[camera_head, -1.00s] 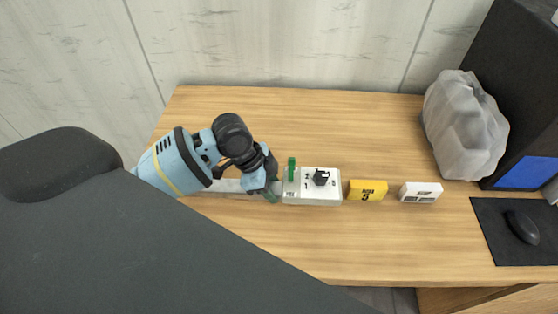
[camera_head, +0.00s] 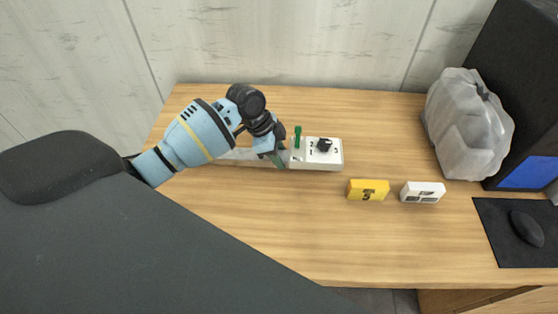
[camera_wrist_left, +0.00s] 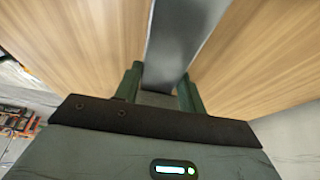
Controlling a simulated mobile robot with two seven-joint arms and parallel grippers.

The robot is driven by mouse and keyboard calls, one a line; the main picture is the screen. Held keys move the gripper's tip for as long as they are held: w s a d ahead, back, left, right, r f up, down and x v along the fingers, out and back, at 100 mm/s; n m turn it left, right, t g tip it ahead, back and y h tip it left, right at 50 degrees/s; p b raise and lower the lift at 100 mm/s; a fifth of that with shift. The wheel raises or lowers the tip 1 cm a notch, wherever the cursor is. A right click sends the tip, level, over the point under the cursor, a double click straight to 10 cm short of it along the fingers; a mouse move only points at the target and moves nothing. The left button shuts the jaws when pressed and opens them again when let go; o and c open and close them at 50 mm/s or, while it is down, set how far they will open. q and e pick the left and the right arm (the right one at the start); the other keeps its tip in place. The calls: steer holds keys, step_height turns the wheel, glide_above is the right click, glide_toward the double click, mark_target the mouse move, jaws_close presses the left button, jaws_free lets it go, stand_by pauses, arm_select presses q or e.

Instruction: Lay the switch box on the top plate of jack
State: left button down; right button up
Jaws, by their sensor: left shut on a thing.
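The white switch box (camera_head: 319,160), with a black knob, printed numbers and a green upright piece at its left end, is just right of my left gripper (camera_head: 281,155). A pale grey strip (camera_head: 236,155) runs out on the gripper's other side, in line with the box. In the left wrist view the fingers (camera_wrist_left: 160,90) are closed on a long grey body (camera_wrist_left: 180,40), seemingly the same piece. Whether the box touches the desk is unclear. I cannot make out a jack or its top plate. My right gripper is out of view.
A yellow block (camera_head: 368,190) and a white block (camera_head: 422,192) sit on the wooden desk (camera_head: 270,235). A crumpled translucent bag (camera_head: 468,125), a black computer case (camera_head: 525,95) and a mouse (camera_head: 524,227) on a dark mat are at the right. The desk's front middle is clear.

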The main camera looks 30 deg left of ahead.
arm_select(q)
steer(key=shift+w+f, duration=0.2)
steer(key=shift+f, duration=1.4)
steer(key=shift+f, duration=0.2)
steer(key=c, duration=0.8)
jaws_free()
steer(key=shift+s, duration=0.15)
steer(key=shift+c, duration=0.2)
steer(key=p+v, duration=0.1)
steer(key=v, duration=1)
steer(key=shift+a+r, duration=0.15)
steer(key=shift+r, duration=0.4)
steer(key=shift+c, duration=0.4)
